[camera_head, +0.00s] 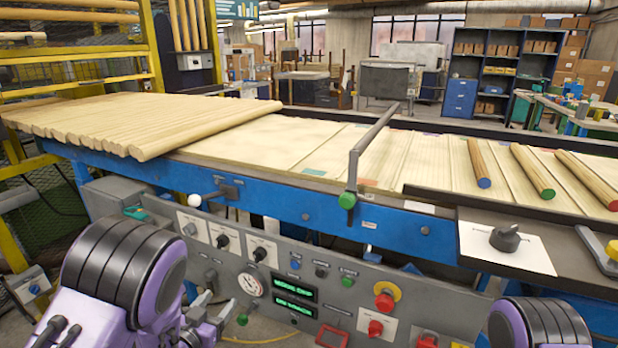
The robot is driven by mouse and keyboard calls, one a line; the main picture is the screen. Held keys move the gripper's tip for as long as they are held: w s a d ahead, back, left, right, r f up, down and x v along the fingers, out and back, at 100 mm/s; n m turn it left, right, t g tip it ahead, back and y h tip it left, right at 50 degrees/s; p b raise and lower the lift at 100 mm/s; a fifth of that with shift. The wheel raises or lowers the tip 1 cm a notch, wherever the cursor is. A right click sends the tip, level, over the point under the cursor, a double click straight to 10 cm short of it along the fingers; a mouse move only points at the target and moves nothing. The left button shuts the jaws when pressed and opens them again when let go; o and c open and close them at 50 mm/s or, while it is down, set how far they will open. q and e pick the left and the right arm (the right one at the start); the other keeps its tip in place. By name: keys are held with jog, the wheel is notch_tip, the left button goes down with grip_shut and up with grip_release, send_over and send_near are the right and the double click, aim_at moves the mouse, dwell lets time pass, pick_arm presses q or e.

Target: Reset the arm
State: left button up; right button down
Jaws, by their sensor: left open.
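My left arm's purple and black links stand at the lower left. My left gripper (203,322) shows small and partly cut off at the bottom edge, beside the big link and in front of the control panel (262,310). It is open, and I see nothing held in it. Of my right arm only a rounded black and purple link shows at the bottom right. My right gripper is out of view.
The blue-framed line (300,205) crosses the view, with many turned wood rods (140,118) at left and several separate ones (532,170) at right. A grey bar (372,132) rises from its front edge. A red button (384,301) protrudes from the panel.

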pick_arm(q)
jog(key=s+a+f+n+g+y+p, duration=0.1)
jog(key=s+a+f+n+g+y, duration=0.15)
jog(key=s+f, duration=0.3)
jog(key=s+a+f+n+g+y+p, duration=0.1)
jog(key=s+a+f+n+g+y, duration=0.15)
jog(key=s+f, duration=0.3)
jog(key=s+f+n+g+p, duration=0.1)
jog(key=s+f+n+g, duration=0.1)
jog(key=s, duration=0.9)
jog(key=s+d+f+n+g+y+p, duration=0.1)
jog(key=s+f+g, duration=0.3)
jog(key=s, duration=0.8)
jog(key=shift+s+f+n+g, duration=0.15)
jog(key=shift+s+n+g, duration=0.05)
jog(key=shift+n+g, duration=0.6)
